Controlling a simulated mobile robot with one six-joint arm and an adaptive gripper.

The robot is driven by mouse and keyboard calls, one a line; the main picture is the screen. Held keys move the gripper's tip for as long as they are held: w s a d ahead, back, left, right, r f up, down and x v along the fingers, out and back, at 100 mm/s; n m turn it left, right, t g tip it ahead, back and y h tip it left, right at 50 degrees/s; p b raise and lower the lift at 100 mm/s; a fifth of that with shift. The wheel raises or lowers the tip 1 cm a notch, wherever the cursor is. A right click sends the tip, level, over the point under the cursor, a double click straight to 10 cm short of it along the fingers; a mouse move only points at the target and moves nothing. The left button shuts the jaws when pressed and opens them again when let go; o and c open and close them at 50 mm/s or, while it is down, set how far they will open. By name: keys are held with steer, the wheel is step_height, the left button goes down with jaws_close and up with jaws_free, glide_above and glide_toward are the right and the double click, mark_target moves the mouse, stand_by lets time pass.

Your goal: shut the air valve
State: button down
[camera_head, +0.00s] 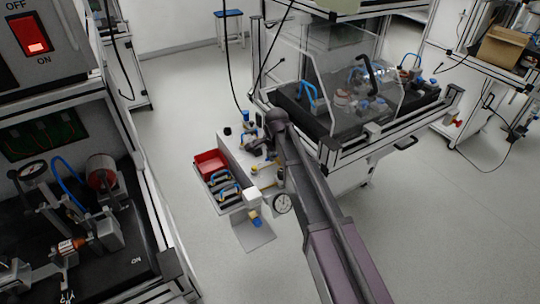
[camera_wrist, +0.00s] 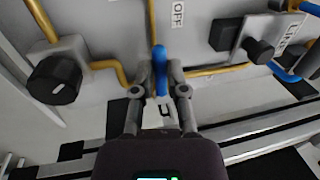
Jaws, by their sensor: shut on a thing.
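The air valve's blue handle (camera_wrist: 161,62) is in the middle of the wrist view, on a light panel with brass-coloured pipes. My gripper (camera_wrist: 160,88) is shut on the blue handle, one finger on each side of it. The handle points up and down in the picture, and an "OFF" label (camera_wrist: 178,14) is just right of its upper end. The valve's body is mostly hidden behind the fingers. In the head view my gripper (camera_head: 257,147) is at the air panel, and my arm hides part of it; the handle cannot be made out there.
In the wrist view, a black knob (camera_wrist: 55,79) is at the left and another black fitting (camera_wrist: 258,51) at the right. Open floor (camera_head: 440,230) lies at the right.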

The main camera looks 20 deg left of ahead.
steer(key=c, duration=0.7)
jaws_free()
steer(key=shift+w+a+m, duration=0.1)
steer(key=shift+a+m, duration=0.05)
steer(key=shift+m, duration=0.25)
